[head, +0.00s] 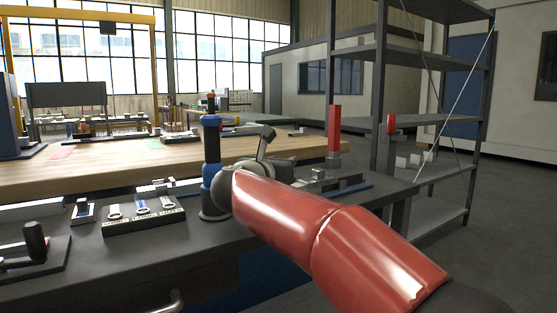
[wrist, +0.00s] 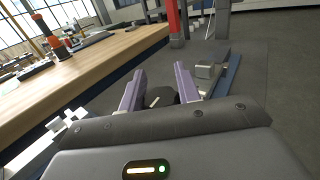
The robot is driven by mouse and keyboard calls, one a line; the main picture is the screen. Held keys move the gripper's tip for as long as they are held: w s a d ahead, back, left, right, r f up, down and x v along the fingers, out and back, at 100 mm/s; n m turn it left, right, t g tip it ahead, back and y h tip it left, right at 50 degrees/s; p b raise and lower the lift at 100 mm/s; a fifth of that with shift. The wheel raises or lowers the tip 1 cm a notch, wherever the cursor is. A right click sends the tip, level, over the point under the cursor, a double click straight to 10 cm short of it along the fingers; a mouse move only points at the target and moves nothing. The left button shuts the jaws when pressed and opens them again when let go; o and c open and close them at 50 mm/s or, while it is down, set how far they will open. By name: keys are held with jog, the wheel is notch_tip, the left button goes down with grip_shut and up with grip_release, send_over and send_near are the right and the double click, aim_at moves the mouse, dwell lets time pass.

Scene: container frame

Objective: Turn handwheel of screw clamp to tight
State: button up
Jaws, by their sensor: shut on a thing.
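My gripper (wrist: 158,78) shows in the wrist view as two purple fingers, held apart on either side of a dark round part, which looks like the handwheel (wrist: 166,97). It is shut on that part, mostly hidden by the gripper body. The screw clamp (wrist: 207,70) shows as a grey block just right of the right finger, by a blue base strip. In the head view the clamp (head: 318,177) is a grey piece on the bench, beyond my red arm. The arm hides the fingers and handwheel there. How tight the clamp is cannot be told.
A blue cylindrical device (head: 211,150) stands on the dark bench close left of my arm. A tray of tools (head: 145,215) lies further left. A red upright block (head: 334,130) and a shelf rack (head: 380,90) stand beyond. Grey floor on the right is clear.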

jog(key=shift+s+d+m+g+h, duration=0.1)
jog(key=shift+d+m+g+h, duration=0.1)
jog(key=shift+m+g+h, duration=1.15)
jog(key=shift+r+t+h, duration=0.15)
jog(key=shift+t+h, duration=0.1)
jog(key=shift+h, duration=0.5)
jog(key=o, duration=1)
jog(key=shift+c, duration=0.2)
notch_tip(320, 180, up, 20)
jog(key=p, duration=0.6)
